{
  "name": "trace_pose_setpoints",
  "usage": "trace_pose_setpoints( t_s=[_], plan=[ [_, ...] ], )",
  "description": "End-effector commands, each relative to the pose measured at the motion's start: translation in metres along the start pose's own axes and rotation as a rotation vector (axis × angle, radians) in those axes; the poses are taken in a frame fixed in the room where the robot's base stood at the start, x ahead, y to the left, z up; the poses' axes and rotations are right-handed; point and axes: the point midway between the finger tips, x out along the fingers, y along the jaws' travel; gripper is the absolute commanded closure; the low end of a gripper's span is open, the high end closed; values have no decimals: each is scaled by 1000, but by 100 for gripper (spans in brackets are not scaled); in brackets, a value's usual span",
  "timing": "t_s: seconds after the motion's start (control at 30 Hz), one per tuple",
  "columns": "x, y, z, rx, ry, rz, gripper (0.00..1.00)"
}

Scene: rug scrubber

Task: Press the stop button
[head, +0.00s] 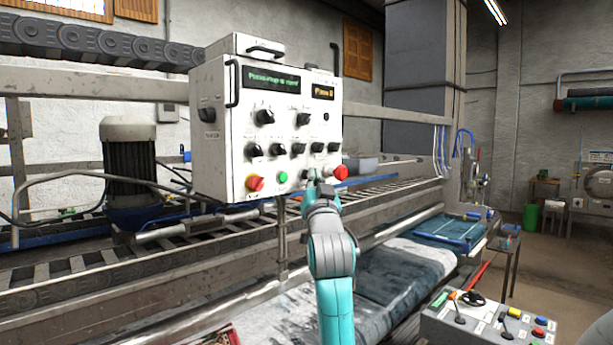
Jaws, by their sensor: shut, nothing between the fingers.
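A white control box (212,150) hangs at the machine, with dark knobs, a green display (270,79) and a smaller amber display. Along its lower edge are a red button (254,183) at the left, a green button (282,177) beside it, and a larger red button (341,173) at the right corner. I cannot read which one is labelled stop. My gripper (313,180) is shut and empty, in front of the lower edge between the green button and the right red button. Whether it touches the panel cannot be told. My wrist hides part of the lower edge.
A lower console (470,328) with levers and coloured buttons stands at the front right. The rug machine's rails and rollers run behind and below my arm, with a wet rug (375,285) on its bed. A motor (132,165) stands left. Open floor lies at the right.

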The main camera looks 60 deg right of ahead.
Motion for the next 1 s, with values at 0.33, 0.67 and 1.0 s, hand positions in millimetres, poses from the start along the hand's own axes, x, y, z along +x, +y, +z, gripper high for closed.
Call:
trace_pose_setpoints(
  t_s=[0.33,0.67,1.0],
  plan=[
    [1,-1,1,0,0,0,100],
    [4,-2,3,0,-1,0,100],
    [6,-4,4,0,0,0,100]
  ],
)
